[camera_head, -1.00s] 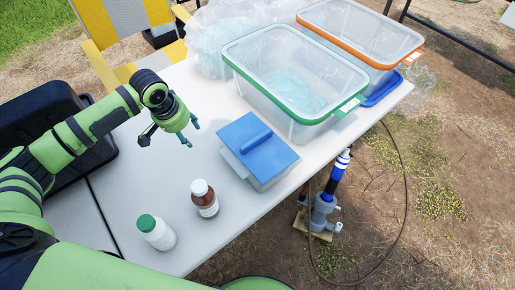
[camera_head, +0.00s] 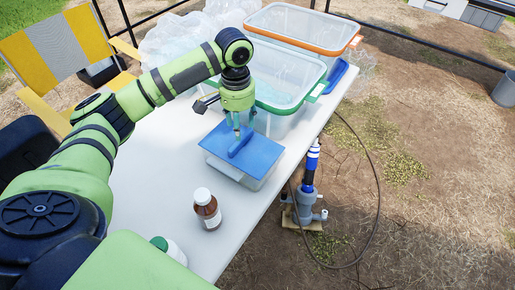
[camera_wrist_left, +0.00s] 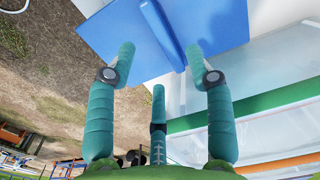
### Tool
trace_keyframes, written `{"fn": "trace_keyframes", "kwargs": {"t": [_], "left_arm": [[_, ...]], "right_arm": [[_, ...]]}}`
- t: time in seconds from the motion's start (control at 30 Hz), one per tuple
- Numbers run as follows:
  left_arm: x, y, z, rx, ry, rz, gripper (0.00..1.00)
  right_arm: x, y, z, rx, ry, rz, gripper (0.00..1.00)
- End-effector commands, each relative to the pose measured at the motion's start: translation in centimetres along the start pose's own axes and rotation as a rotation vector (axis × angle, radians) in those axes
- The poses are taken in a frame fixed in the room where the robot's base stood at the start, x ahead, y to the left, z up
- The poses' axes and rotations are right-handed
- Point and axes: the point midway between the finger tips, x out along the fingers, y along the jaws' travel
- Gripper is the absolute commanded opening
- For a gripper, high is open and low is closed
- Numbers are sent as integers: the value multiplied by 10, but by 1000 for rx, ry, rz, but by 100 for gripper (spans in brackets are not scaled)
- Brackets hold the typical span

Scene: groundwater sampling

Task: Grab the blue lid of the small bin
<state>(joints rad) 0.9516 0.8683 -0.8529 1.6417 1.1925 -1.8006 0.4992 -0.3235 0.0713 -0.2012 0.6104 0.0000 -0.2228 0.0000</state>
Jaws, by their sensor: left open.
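The small bin (camera_head: 236,177) stands on the white table with its flat blue lid (camera_head: 264,160) on top. The lid has a raised blue handle bar (camera_head: 237,150). My left gripper (camera_head: 238,146) points down over the lid, with its fingers around or just above the bar; contact is not clear. In the left wrist view, the lid (camera_wrist_left: 112,40) fills the top and the bar (camera_wrist_left: 165,28) runs between the two spread front fingertips (camera_wrist_left: 160,58). A third finger shows below. The left gripper is open. My right gripper is not in view.
A clear bin with a green rim (camera_head: 290,108) stands right behind the small bin, and an orange-rimmed bin (camera_head: 300,45) behind that. A brown bottle (camera_head: 206,210) and a green-capped white bottle (camera_head: 165,247) stand in front. The table's right edge is close.

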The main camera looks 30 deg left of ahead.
Motion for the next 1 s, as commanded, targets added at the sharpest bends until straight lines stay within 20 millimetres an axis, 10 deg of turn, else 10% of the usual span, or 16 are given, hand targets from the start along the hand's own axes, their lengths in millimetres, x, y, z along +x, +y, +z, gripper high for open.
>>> {"fn": "trace_keyframes", "kwargs": {"t": [0.4, 0.83, 1.0], "left_arm": [[46, -2, -6, -1, -6, -1, 53], [71, -2, -7, 1, 0, -1, 53], [71, -2, -7, 1, 0, -1, 0]], "right_arm": [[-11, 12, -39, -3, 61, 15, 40], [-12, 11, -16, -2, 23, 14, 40], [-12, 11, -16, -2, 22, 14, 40]]}}
